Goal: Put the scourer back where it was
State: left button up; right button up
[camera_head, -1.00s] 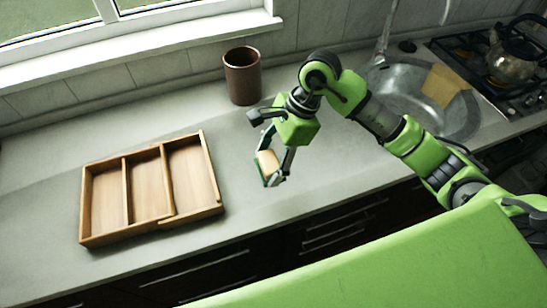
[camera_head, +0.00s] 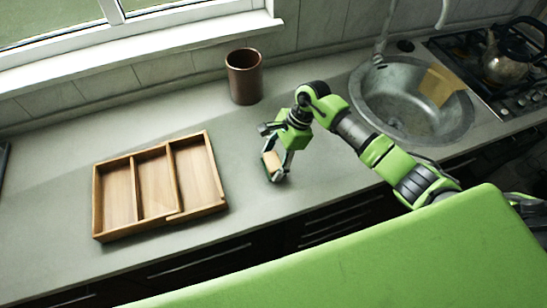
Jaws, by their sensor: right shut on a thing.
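The scourer (camera_head: 270,160) is a small tan block with a dark green edge. My right gripper (camera_head: 276,168) is shut on it, just above or at the grey counter, to the right of the wooden tray; I cannot tell whether the scourer touches the counter. The gripper's fingers partly hide it. My left gripper is not in view.
An empty wooden tray (camera_head: 133,239) with three compartments lies at the left. A brown cup (camera_head: 244,78) stands behind, near the wall. A round sink (camera_head: 372,105) with a yellowish cloth (camera_head: 438,86) and a hob with a kettle (camera_head: 505,62) are at the right.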

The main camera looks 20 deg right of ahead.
jog(key=shift+f, duration=0.2)
jog(key=o, duration=1)
jog(key=shift+r, duration=0.1)
jog(key=shift+r, duration=0.2)
jog(key=b+v, duration=0.3)
jog(key=v, duration=0.9)
jog(key=shift+b, duration=0.35)
jog(key=shift+f, duration=0.1)
